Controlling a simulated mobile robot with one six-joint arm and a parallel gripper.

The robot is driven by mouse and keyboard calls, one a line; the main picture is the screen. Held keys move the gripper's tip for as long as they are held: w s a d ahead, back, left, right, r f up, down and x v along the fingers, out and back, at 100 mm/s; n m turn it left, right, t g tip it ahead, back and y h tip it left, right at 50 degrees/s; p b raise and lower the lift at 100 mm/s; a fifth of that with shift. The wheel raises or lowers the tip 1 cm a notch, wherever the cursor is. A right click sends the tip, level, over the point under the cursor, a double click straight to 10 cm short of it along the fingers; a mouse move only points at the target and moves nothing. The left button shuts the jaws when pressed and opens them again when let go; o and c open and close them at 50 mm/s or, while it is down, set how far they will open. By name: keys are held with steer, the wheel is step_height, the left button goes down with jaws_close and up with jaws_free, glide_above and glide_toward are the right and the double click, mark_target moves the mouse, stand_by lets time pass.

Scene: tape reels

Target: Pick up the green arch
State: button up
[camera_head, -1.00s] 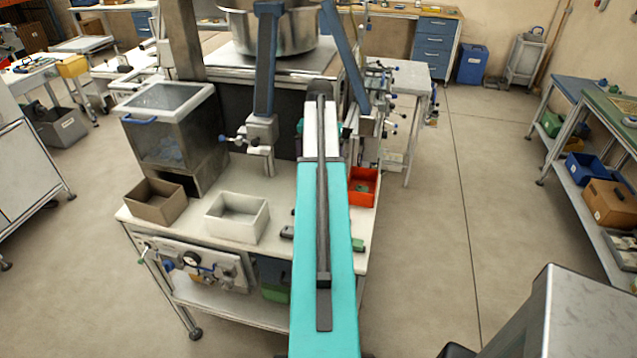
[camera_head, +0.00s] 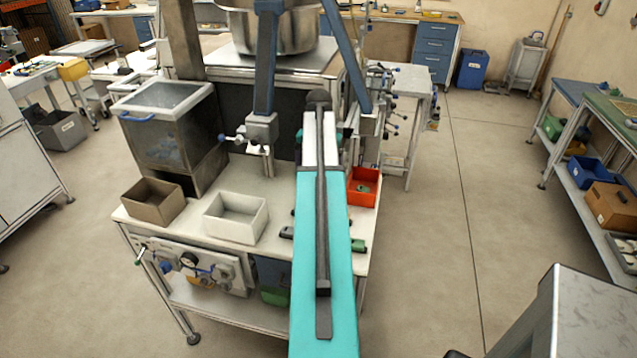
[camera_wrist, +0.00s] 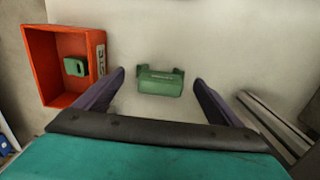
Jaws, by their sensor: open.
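My gripper (camera_wrist: 159,75) is open and empty, with one dark finger on each side of the arch and a visible gap on both sides. I cannot tell how high the fingers are above the worktop. In the head view my teal arm covers the fingers.
A red bin (camera_wrist: 102,70), also in the head view (camera_head: 363,199), holds a green piece (camera_wrist: 76,66). Another green piece (camera_head: 358,245) shows beside my arm. A white bin (camera_head: 235,230) and a brown bin (camera_head: 152,214) stand left. A metal bar lies right in the wrist view.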

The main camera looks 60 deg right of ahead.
steer(key=shift+f+b, duration=0.45)
steer(key=shift+f, duration=0.6)
steer(key=c, duration=1.3)
steer(key=shift+o, duration=0.2)
steer(key=shift+r, duration=0.15)
steer(key=shift+r+p, duration=1.35)
steer(key=shift+r, duration=0.3)
steer(key=s+a+p, duration=0.1)
steer(key=s+a, duration=0.2)
steer(key=a, duration=0.1)
steer(key=s+a+r+p, duration=0.1)
steer(key=s+a, duration=0.2)
steer(key=a, duration=0.1)
steer(key=s+a+p, duration=0.2)
steer(key=s+a, duration=0.1)
steer(key=a, duration=0.1)
steer(key=shift+s+a+r, duration=0.2)
steer(key=shift+s+a, duration=0.1)
steer(key=shift+a, duration=0.1)
